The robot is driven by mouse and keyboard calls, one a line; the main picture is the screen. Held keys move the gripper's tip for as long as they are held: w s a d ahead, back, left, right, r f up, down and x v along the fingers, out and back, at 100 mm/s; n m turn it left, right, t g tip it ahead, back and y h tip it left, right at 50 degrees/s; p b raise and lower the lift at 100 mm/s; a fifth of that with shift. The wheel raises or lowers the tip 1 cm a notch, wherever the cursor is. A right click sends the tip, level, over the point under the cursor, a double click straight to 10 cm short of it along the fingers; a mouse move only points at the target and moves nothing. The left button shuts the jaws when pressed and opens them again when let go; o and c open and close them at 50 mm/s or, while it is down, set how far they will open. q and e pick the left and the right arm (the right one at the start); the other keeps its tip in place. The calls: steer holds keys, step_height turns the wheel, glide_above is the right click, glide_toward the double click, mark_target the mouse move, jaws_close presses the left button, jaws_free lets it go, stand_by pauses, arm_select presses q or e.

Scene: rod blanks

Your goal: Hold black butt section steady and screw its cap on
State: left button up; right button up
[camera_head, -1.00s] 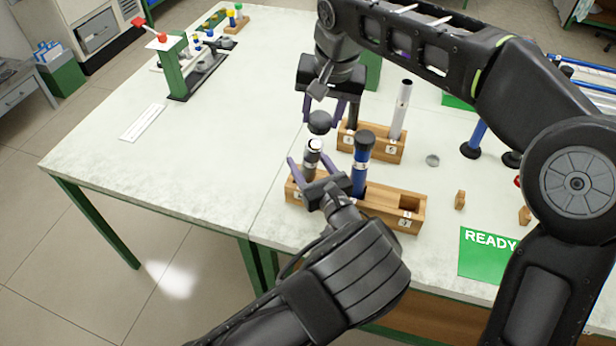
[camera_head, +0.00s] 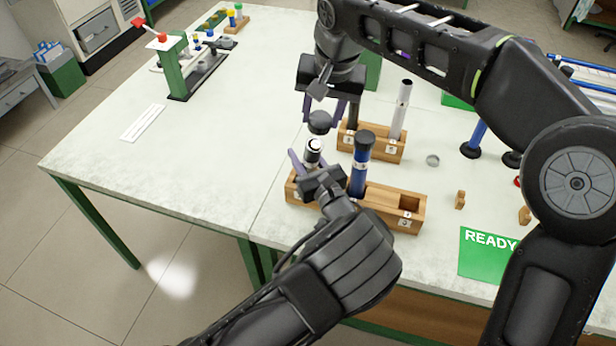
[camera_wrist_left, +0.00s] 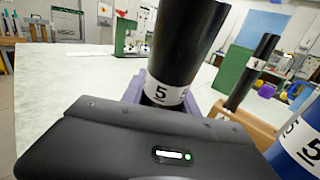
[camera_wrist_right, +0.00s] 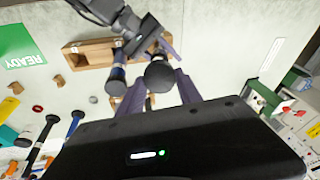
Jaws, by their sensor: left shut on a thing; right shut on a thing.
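The black butt section (camera_head: 312,158) stands upright at the left end of the front wooden block (camera_head: 377,207), its pale-ringed top end open. It fills the middle of the left wrist view (camera_wrist_left: 183,45), with a white "5" label. My left gripper (camera_head: 309,166) is shut on it low down, just above the block. The round black cap (camera_head: 319,121) hangs a little above the section's top, apart from it. My right gripper (camera_head: 323,108) is shut on the cap, fingers pointing down; the cap also shows in the right wrist view (camera_wrist_right: 159,77).
A blue section with a black cap (camera_head: 361,160) stands close right of the black section in the same block. Behind is another block (camera_head: 383,149) with a silver tube (camera_head: 401,110). A small grey disc (camera_head: 432,160) lies to the right. The table's left part is mostly clear.

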arm_select(q)
jaws_close()
stand_by(0.8)
